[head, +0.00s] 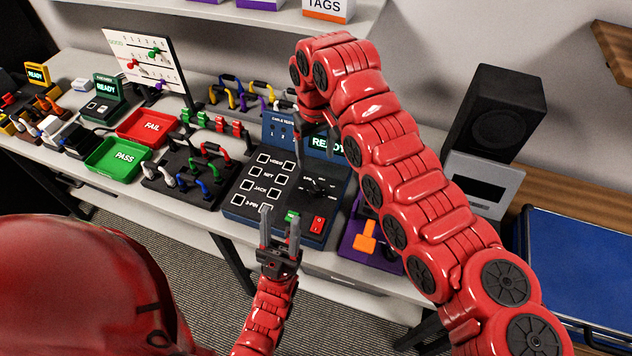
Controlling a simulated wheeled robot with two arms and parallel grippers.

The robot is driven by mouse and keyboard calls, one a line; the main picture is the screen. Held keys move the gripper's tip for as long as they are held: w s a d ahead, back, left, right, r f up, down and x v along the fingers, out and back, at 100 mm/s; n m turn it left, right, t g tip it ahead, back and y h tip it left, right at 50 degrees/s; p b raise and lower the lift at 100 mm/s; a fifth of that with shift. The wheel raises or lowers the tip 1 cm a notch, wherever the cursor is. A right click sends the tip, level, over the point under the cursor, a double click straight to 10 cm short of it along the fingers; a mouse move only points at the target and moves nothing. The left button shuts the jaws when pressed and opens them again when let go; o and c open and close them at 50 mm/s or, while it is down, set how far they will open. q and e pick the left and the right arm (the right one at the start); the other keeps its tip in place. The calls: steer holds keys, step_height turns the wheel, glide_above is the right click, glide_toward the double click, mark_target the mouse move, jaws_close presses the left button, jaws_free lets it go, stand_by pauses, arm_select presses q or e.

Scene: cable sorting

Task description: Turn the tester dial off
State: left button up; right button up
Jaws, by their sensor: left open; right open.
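The cable tester (240,198) is a dark blue box on the bench with a lit READY screen (327,144). Its black dial (319,187) sits right of the labelled sockets; its exact pointer setting is too small to read. My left gripper (280,222) is open and empty at the tester's front edge, below and left of the dial. My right gripper (315,140) is open over the tester's back part, above the dial, partly hidden by its own arm.
A cable rack (186,170), a red FAIL tray (147,127) and a green PASS tray (117,157) are on the left. A purple device with an orange lever (365,238) stands close right of the tester. A black speaker (497,112) is behind my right arm.

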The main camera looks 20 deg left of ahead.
mark_target(316, 185)
step_height(316, 185, down, 12)
steer(key=p, duration=0.2)
steer(key=shift+f+p, duration=0.1)
steer(key=shift+p, duration=0.3)
jaws_close()
